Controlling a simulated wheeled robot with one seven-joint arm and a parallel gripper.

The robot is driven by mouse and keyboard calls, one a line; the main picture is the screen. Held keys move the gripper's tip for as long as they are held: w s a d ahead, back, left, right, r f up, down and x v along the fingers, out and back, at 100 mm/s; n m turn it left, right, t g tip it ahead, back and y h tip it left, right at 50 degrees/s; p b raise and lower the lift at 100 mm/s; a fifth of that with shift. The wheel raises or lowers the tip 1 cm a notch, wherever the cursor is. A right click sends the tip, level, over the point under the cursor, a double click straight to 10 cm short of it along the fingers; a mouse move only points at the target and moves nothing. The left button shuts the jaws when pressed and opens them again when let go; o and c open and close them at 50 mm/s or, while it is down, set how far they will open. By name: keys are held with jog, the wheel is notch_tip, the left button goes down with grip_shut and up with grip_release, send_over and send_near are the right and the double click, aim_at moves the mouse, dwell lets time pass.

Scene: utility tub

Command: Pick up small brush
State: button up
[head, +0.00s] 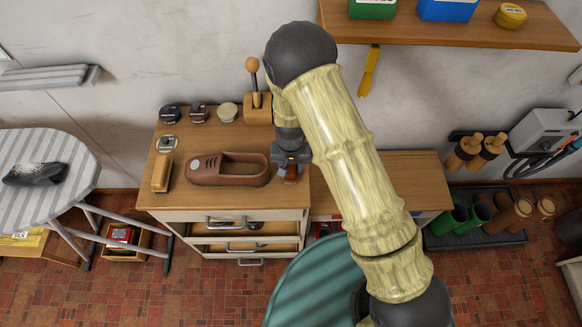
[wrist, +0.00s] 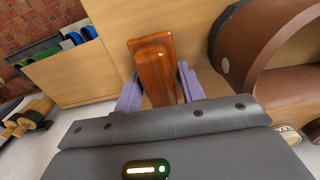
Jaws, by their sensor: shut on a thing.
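The small brush (wrist: 153,58) shows in the wrist view as a glossy reddish-brown wooden block between the two purple fingers of my gripper (wrist: 159,90). The fingers are on either side of it and shut on it. Its bristles are hidden. In the head view my gripper (head: 290,165) points down at the right end of the wooden worktop, and a bit of the brush (head: 291,179) shows below it. I cannot tell whether the brush touches the worktop.
A brown shoe (head: 230,170) lies just left of my gripper. A tan brush (head: 161,173), several tins and a wooden stand (head: 258,108) are on the worktop (head: 190,143). A shelf (head: 450,28) hangs above right. An ironing board (head: 60,150) stands at left.

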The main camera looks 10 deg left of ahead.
notch_tip(320, 180, up, 10)
jog(key=shift+r+b, duration=0.1)
jog(key=shift+b, duration=0.55)
jog(key=o, duration=0.4)
jog(key=shift+c, duration=1.3)
